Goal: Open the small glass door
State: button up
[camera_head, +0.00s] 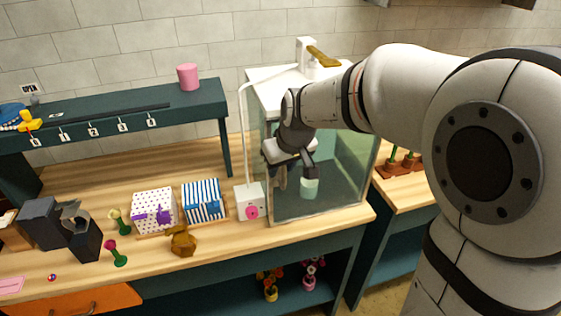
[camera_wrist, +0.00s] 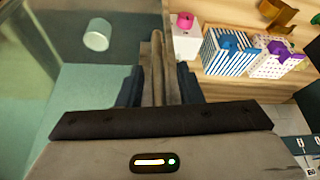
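The glass cabinet (camera_head: 345,203) stands at the right end of the wooden counter, with clear greenish panes and a white top. The small glass door cannot be told apart from its other front glass. My gripper (camera_head: 280,184) points down at the cabinet's front left side, partly hidden by my wrist. In the wrist view my gripper (camera_wrist: 157,38) has its fingers close together beside the glass. Whether a thin handle or door edge lies between them is unclear. A pale cylinder (camera_head: 310,188) shows through the glass, also in the wrist view (camera_wrist: 97,35).
A white box with a pink button (camera_head: 250,203) stands just left of the cabinet. Blue-striped (camera_head: 203,201) and purple-dotted (camera_head: 154,211) boxes sit further left, with a brown-gold object (camera_head: 182,241) in front. A teal raised shelf (camera_head: 120,107) runs along the back.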

jog(key=shift+f, duration=0.1)
jog(key=shift+c, duration=0.5)
grip_shut()
